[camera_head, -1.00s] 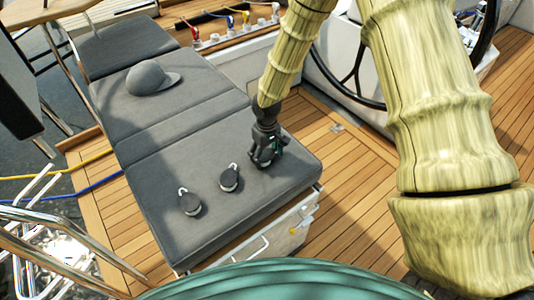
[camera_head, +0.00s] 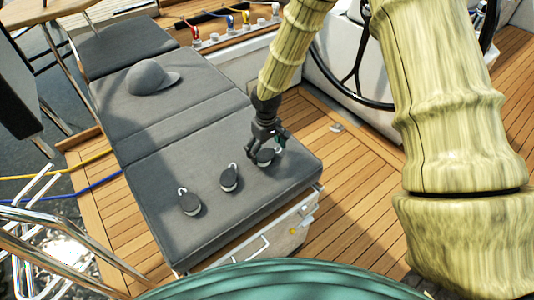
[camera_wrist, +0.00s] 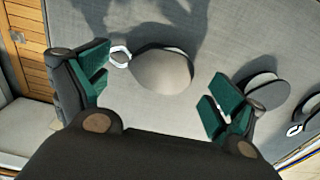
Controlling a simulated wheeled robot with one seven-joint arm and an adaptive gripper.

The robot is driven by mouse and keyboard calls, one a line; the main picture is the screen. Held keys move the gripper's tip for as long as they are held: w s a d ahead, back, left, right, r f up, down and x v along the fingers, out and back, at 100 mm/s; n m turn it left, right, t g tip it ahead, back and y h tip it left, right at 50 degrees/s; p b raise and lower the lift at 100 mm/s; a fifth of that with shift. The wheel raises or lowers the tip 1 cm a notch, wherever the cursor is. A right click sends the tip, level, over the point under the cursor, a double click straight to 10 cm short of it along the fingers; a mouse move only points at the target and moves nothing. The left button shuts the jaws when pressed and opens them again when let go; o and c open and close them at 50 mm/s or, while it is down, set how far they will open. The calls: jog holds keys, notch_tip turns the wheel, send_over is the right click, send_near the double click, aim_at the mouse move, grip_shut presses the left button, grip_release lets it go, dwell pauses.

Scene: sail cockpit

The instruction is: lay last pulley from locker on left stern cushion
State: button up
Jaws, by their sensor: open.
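A pulley (camera_wrist: 163,69) lies on the grey stern cushion (camera_head: 160,230), between the spread fingers of my open gripper (camera_wrist: 158,88) in the wrist view. In the head view this pulley (camera_head: 265,157) is partly hidden by my gripper (camera_head: 268,146), which is just above it near the cushion's right edge. Two more dark pulleys with pale shackles, a middle one (camera_head: 229,178) and a left one (camera_head: 190,204), lie in a row on the same cushion. One of them also shows at the right of the wrist view (camera_wrist: 262,92).
A grey cap (camera_head: 150,78) lies farther back on the cushions. A steering wheel (camera_head: 350,85) stands at the upper right. The locker front (camera_head: 285,235) is below the cushion's front edge. Chrome rails (camera_head: 60,245) are at the left. Cushion space between cap and pulleys is clear.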

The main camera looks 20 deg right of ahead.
aim_at(266, 154)
notch_tip(266, 154, up, 10)
jog(key=b, duration=0.1)
jog(key=shift+f, duration=0.15)
dwell(0.5)
